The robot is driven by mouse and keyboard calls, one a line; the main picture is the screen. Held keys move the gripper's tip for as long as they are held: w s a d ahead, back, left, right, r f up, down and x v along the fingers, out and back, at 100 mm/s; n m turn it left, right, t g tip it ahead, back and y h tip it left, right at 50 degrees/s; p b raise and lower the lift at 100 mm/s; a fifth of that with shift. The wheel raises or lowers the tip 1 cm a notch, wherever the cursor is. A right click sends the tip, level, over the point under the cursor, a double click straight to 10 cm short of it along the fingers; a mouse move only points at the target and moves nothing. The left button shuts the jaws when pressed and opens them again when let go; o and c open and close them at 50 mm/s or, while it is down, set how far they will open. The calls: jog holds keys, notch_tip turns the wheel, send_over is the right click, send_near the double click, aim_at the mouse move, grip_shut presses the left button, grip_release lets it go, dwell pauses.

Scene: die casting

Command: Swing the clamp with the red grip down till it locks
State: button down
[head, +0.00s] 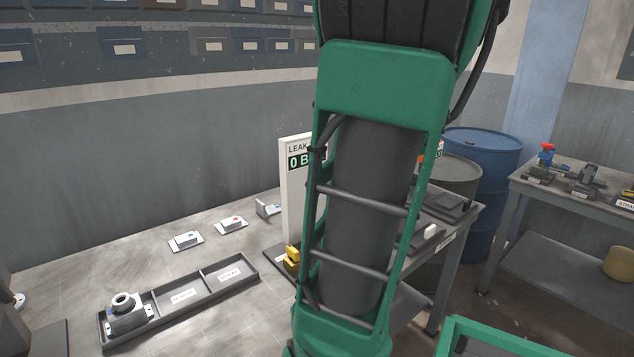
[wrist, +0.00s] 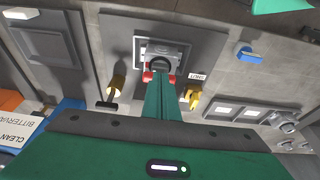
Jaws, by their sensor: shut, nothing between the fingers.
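In the wrist view a small red piece (wrist: 148,77), which looks like the red grip of the clamp, shows at the front of a grey fixture. My gripper (wrist: 165,90) reaches up to it with its green fingers together and empty, covering the middle of the red piece. I cannot tell whether they touch. A grey casting (wrist: 163,53) sits in the fixture just beyond the fingertips. Yellow pieces stand on the left (wrist: 117,86) and right (wrist: 193,97) of the fingers. In the head view my arm hides the clamp and gripper; a yellow block (head: 292,254) shows beside the arm.
A leak display panel (head: 297,185) stands behind my arm. A divided tray (head: 237,278) with a casting (head: 125,305) in its left end lies on the bench. Blue (head: 480,170) drum and side tables stand right.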

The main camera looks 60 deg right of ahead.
jog(key=shift+s+a+f, duration=0.15)
jog(key=shift+s+f, duration=0.05)
jog(key=shift+f, duration=0.3)
jog(key=shift+s+f, duration=0.1)
jog(key=s+a+r, duration=0.2)
jog(key=s+r, duration=0.4)
jog(key=r, duration=0.5)
jog(key=shift+s+a+r, duration=0.15)
jog(key=shift+a, duration=0.05)
